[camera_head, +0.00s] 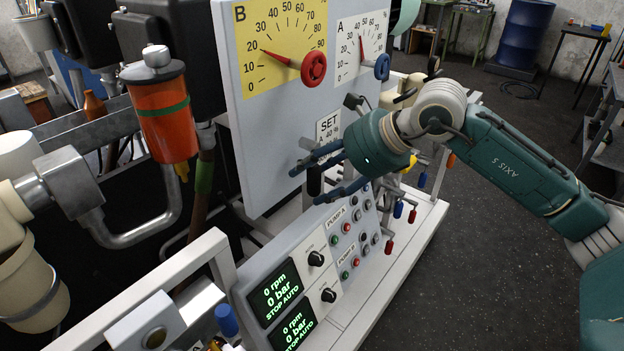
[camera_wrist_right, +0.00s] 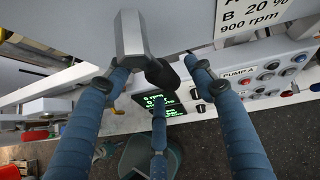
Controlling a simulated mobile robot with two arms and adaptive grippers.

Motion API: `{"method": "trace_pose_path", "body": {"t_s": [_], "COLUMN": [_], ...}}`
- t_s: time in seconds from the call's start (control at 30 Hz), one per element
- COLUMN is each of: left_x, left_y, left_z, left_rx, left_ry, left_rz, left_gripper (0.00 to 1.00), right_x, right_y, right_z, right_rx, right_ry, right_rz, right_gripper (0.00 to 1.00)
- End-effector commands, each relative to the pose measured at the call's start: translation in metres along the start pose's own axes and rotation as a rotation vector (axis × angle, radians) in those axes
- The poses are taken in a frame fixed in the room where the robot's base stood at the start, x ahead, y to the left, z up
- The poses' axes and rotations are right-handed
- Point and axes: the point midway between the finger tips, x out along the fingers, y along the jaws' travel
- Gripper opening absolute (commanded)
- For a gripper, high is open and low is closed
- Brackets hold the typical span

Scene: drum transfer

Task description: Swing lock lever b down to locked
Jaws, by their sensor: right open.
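A lever with a grey metal arm (camera_wrist_right: 130,38) and a black grip (camera_wrist_right: 161,73) shows in the right wrist view. Its black grip (camera_head: 314,181) also shows in the head view, beside the lower part of the dial panel. I see no letter on it, so I cannot tell for sure that it is lock lever b. My right gripper (camera_head: 307,186) is open at the grip, with its blue fingers spread on both sides. In the wrist view the open gripper (camera_wrist_right: 155,76) has the grip between its fingertips; contact cannot be told. My left gripper is not in view.
The dial panel (camera_head: 238,150) stands just behind the gripper. A control panel with two displays (camera_head: 274,293) and several buttons lies below. Small blue and red handles (camera_head: 398,210) hang to the right. An orange container (camera_head: 167,135) is at the left.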

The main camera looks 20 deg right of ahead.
Motion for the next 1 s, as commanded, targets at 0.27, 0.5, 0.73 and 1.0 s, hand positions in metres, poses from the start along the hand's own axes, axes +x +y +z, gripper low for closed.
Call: {"method": "trace_pose_path", "body": {"t_s": [0.27, 0.5, 0.73, 1.0], "left_x": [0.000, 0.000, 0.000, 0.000], "left_y": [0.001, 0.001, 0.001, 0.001], "left_z": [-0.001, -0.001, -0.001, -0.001], "left_rx": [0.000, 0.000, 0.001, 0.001], "left_ry": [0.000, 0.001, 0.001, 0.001], "left_rz": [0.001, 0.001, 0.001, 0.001], "left_gripper": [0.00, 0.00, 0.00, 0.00], "right_x": [-0.061, -0.095, -0.102, -0.102], "right_y": [-0.002, -0.001, 0.000, 0.000], "right_z": [0.001, 0.000, 0.001, 0.001], "right_rx": [-0.002, -0.003, -0.004, -0.003], "right_ry": [-0.001, 0.000, 0.000, 0.000], "right_rz": [-0.007, -0.004, -0.001, -0.002], "right_gripper": [0.54, 0.54, 0.54, 0.54]}}
